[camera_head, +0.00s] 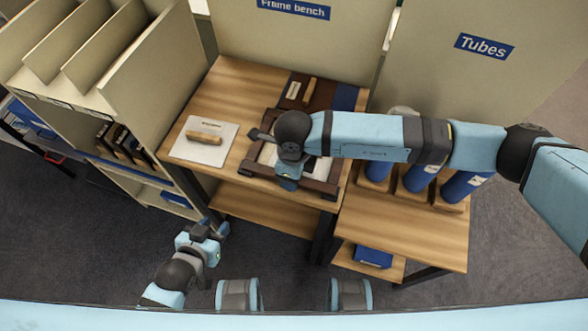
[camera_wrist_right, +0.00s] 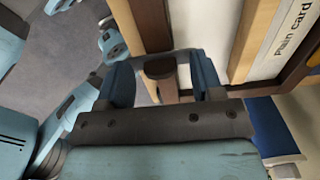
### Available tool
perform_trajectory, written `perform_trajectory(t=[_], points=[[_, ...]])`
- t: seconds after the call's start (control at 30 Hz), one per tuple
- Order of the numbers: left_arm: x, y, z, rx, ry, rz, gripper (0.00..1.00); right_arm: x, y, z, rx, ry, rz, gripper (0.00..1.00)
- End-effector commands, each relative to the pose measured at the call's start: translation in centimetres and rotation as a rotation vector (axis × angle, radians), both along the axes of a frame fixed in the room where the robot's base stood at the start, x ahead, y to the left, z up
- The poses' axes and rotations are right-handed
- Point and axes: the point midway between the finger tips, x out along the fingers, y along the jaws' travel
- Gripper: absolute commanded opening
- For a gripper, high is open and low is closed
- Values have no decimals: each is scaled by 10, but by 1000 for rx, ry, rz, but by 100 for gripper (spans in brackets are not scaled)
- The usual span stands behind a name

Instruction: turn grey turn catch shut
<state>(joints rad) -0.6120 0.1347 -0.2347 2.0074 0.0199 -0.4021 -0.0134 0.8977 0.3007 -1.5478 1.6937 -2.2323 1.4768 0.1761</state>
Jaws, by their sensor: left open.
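A dark wooden frame (camera_head: 253,168) lies on the wooden bench under my right arm. My right gripper (camera_head: 288,184) is over its near side, partly hidden by my own wrist. In the right wrist view my right gripper (camera_wrist_right: 162,84) is open, its blue fingers on either side of a rounded dark-brown piece (camera_wrist_right: 159,67) by the frame edge. A gap shows beside that piece, and contact cannot be told. I cannot clearly pick out a grey turn catch or its angle. My left gripper (camera_head: 218,230) is open and empty, low at the left of the bench.
A white board (camera_head: 190,151) with a wooden block (camera_head: 204,138) lies left of the frame. Several blue tubes (camera_head: 417,178) stand on the lower right table (camera_head: 400,225). A cream shelf unit (camera_head: 135,75) stands left. A "Plain card" label (camera_wrist_right: 292,37) lies beside the frame's edge.

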Motion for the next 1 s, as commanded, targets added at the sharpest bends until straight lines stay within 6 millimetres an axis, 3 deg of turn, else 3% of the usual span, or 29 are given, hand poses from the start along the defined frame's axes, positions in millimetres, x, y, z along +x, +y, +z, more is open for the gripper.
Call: perform_trajectory(t=[0.23, 0.37, 0.8, 1.0], points=[[0, 0, 0, 0, 0, 0, 42, 0, 0, 1, -1, 0, 1, 61], [0, 0, -1, 0, 0, 0, 42, 1, 0, 14, 1, -1, 1, 61], [0, 0, -7, -3, 8, 2, 42, 0, 0, 107, 0, -2, 1, 61], [1, -1, -7, -5, 8, 3, 42, 0, 0, 132, 0, -1, 1, 61]])
